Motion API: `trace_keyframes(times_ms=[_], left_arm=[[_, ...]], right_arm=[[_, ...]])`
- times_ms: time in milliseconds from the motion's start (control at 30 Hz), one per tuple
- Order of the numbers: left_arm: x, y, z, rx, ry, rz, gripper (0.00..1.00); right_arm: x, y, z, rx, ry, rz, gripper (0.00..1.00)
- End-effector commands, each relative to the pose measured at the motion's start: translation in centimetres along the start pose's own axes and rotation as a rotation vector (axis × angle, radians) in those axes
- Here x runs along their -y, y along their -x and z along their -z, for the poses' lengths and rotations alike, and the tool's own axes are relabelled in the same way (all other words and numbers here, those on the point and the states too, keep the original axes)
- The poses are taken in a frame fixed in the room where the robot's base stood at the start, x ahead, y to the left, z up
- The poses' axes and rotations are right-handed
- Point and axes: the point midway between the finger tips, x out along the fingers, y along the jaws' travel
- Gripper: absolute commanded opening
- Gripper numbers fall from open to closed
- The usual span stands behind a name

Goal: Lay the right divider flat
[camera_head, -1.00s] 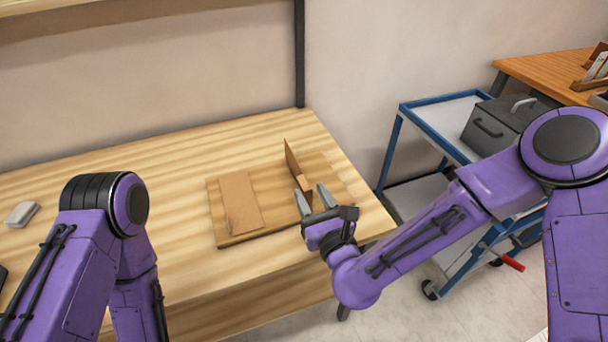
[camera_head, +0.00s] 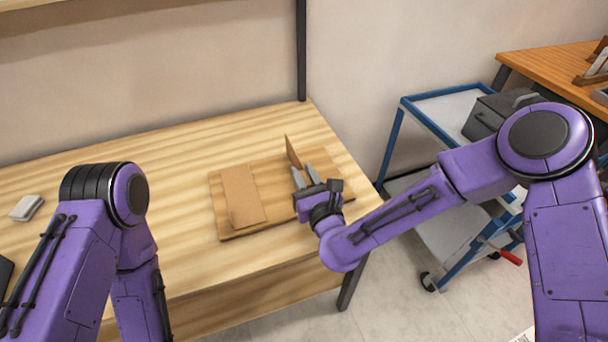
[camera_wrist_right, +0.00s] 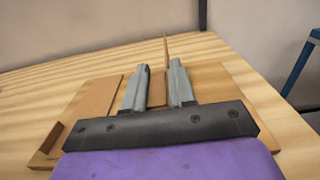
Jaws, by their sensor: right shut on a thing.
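The right divider (camera_head: 292,151) is a thin brown panel standing up on a wooden base board (camera_head: 336,178). In the right wrist view it shows edge-on (camera_wrist_right: 167,55), with a brown part between the fingers. My right gripper (camera_head: 303,174) is shut on the right divider from the front side, and its two grey fingers (camera_wrist_right: 158,78) flank it. The fingers hide part of the divider's lower area. The left divider (camera_head: 240,194) lies flat on the left part of the board. My left arm is in the head view, but its gripper is not.
The board sits near the right front corner of a light wooden table (camera_head: 130,150). A small grey-white object (camera_head: 27,207) lies far left. A blue cart (camera_head: 440,105) with a dark grey box (camera_head: 485,118) stands right of the table. The table's middle is clear.

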Motion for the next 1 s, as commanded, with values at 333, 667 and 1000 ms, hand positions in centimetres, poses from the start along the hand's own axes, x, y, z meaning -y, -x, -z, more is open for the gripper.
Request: trace_keyframes(times_ms=[333,667,1000], left_arm=[[0.0,-0.1,0.0,0.000,0.000,0.000,0.44],[-0.1,-0.8,-0.3,0.000,0.000,0.000,0.44],[-0.3,-3.0,-1.3,0.000,0.000,0.000,0.44]], right_arm=[[0.0,0.0,0.0,-0.001,-0.015,-0.001,0.00],[0.7,0.0,0.1,0.000,-0.094,0.001,0.00],[2.7,0.0,0.5,0.000,-0.339,0.002,0.00]])
